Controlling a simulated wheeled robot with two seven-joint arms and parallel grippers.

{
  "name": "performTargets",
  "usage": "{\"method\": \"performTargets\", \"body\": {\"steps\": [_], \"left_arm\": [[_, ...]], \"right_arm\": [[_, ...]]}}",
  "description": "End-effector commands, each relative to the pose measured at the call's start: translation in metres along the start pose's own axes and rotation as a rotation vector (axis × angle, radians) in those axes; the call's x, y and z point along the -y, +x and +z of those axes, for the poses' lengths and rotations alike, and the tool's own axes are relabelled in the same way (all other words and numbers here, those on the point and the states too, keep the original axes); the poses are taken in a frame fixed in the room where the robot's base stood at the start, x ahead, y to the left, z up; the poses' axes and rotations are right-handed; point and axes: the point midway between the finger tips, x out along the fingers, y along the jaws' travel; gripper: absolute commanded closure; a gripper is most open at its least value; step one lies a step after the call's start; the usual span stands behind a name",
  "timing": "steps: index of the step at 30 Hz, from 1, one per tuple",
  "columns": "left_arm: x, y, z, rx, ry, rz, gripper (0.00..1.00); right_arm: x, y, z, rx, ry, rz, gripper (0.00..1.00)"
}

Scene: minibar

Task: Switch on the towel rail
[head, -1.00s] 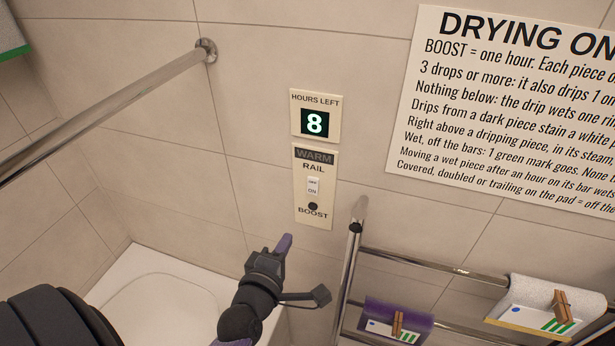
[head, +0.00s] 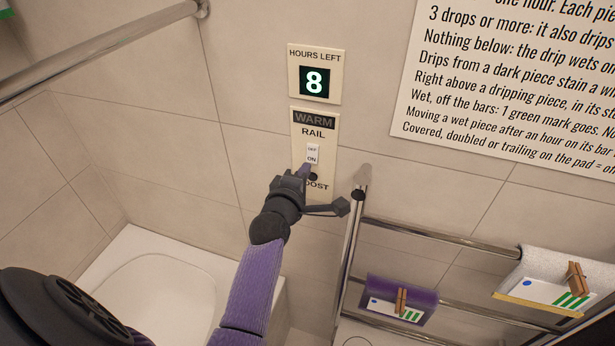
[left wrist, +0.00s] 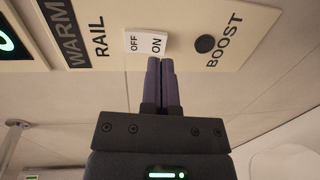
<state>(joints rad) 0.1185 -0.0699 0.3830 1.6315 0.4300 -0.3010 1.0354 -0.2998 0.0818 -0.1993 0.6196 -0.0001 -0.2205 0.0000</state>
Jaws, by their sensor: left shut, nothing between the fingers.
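The rail panel (head: 315,133) is a cream plate on the tiled wall. It carries a dark WARM label (head: 314,119), a white OFF/ON rocker switch (head: 312,154) and a dark round BOOST button (head: 313,176). The WARM label looks unlit. My left gripper (head: 304,170) is shut and empty, its purple fingertips at the lower end of the switch. In the left wrist view the fingertips (left wrist: 160,62) are just below the ON end of the switch (left wrist: 147,43); I cannot tell if they touch. The towel rail (head: 440,232) is chrome. My right gripper is not in view.
An HOURS LEFT display (head: 315,82) above the panel reads 8. A purple cloth (head: 424,299) and a white cloth (head: 540,265), each with a peg and card, hang on the rail. A printed sign (head: 490,90) is at upper right, a white basin (head: 160,290) at lower left.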

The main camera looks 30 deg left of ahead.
Motion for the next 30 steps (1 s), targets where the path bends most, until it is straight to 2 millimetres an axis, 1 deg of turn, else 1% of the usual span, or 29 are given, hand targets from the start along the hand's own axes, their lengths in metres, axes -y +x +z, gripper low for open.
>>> {"method": "performTargets", "body": {"steps": [1, 3, 6, 17, 20, 21, 22, 30], "left_arm": [[0.004, 0.008, 0.0, 0.0, -0.001, 0.002, 1.0], [0.004, 0.015, 0.0, 0.0, 0.0, 0.001, 1.0], [0.002, 0.021, 0.0, 0.0, 0.0, 0.0, 1.0], [0.001, 0.023, 0.0, 0.0, 0.001, 0.003, 1.0], [0.008, 0.028, 0.0, 0.001, 0.002, 0.047, 1.0], [0.002, 0.027, 0.0, 0.001, 0.001, 0.043, 1.0], [0.001, 0.027, 0.0, 0.001, 0.001, 0.042, 1.0], [0.001, 0.027, 0.002, 0.002, 0.001, 0.042, 1.0]], "right_arm": [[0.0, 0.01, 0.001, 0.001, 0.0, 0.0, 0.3], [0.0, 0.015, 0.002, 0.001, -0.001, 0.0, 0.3], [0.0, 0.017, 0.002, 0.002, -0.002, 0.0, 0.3], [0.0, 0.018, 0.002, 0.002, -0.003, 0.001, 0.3], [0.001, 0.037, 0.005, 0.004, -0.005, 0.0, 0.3], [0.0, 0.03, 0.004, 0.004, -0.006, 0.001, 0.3], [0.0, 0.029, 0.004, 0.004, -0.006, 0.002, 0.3], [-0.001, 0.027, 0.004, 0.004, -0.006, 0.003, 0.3]]}}
